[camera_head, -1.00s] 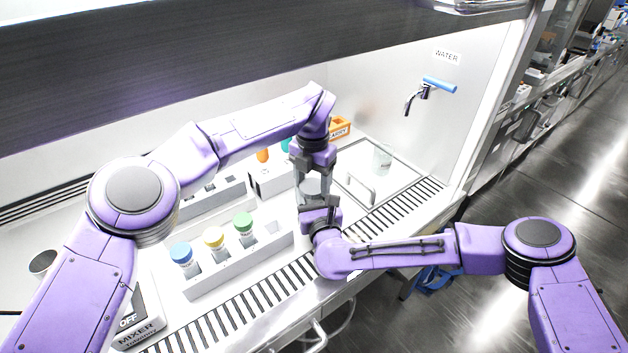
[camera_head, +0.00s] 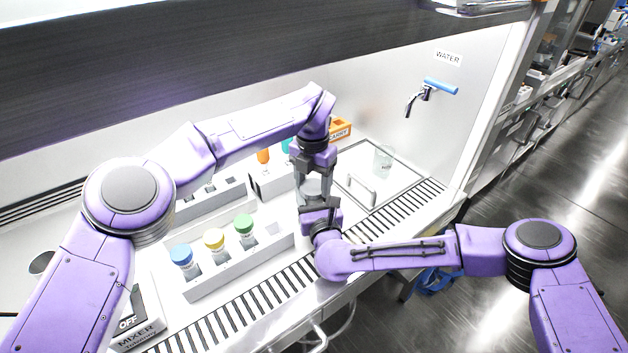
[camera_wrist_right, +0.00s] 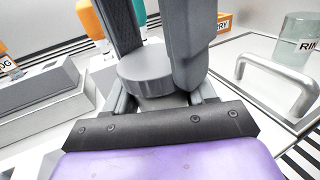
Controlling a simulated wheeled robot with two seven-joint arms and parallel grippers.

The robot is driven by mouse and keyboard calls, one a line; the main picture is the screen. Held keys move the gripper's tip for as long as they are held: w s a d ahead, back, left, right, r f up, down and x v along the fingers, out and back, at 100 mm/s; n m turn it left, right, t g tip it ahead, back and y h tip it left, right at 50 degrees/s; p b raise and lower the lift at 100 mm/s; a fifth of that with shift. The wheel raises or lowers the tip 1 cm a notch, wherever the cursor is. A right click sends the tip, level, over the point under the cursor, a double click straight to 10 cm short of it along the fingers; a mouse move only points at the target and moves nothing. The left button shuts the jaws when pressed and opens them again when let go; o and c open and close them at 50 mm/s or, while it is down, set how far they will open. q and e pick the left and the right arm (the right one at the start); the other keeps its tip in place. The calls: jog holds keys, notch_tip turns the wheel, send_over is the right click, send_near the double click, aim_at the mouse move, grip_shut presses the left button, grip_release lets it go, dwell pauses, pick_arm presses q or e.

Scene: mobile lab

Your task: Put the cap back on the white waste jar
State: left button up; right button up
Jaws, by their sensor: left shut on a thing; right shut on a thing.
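A grey round cap (camera_wrist_right: 147,72) sits between the two grey fingers of my left gripper (camera_wrist_right: 152,60) in the right wrist view, and that gripper is shut on it from above. Below the cap a small whitish part of the white waste jar (camera_wrist_right: 165,103) shows. The dark fingers of my right gripper (camera_wrist_right: 160,96) are shut on the jar at its sides. In the head view my left gripper (camera_head: 314,188) points down and meets my right gripper (camera_head: 320,205) above the front of the bench. Most of the jar is hidden, and I cannot tell whether cap and rim touch.
A grey rack (camera_head: 240,266) with blue, yellow and green-capped vials stands to the left. A second rack (camera_head: 210,203) is behind it. A clear beaker (camera_head: 383,160) stands at the right, behind a metal handle (camera_head: 360,187). A slotted grille (camera_head: 265,300) runs along the front edge.

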pick_arm(q)
jog(key=shift+s+a+f, duration=0.1)
jog(key=shift+s+f, duration=0.05)
jog(key=shift+f, duration=0.45)
pick_arm(e)
jog(key=shift+s+r, duration=0.1)
jog(key=shift+r, duration=0.05)
pick_arm(q)
jog(key=o, duration=0.8)
pick_arm(e)
jog(key=shift+a, duration=0.1)
pick_arm(q)
jog(key=shift+s, duration=0.1)
pick_arm(e)
jog(key=shift+r, duration=0.15)
pick_arm(q)
jog(key=r, duration=0.4)
jog(key=shift+w, duration=0.2)
pick_arm(e)
jog(key=shift+f, duration=0.25)
pick_arm(q)
jog(key=shift+s+r, duration=0.1)
jog(key=shift+r, duration=0.05)
jog(key=c, duration=1.1)
jog(key=shift+o, duration=0.2)
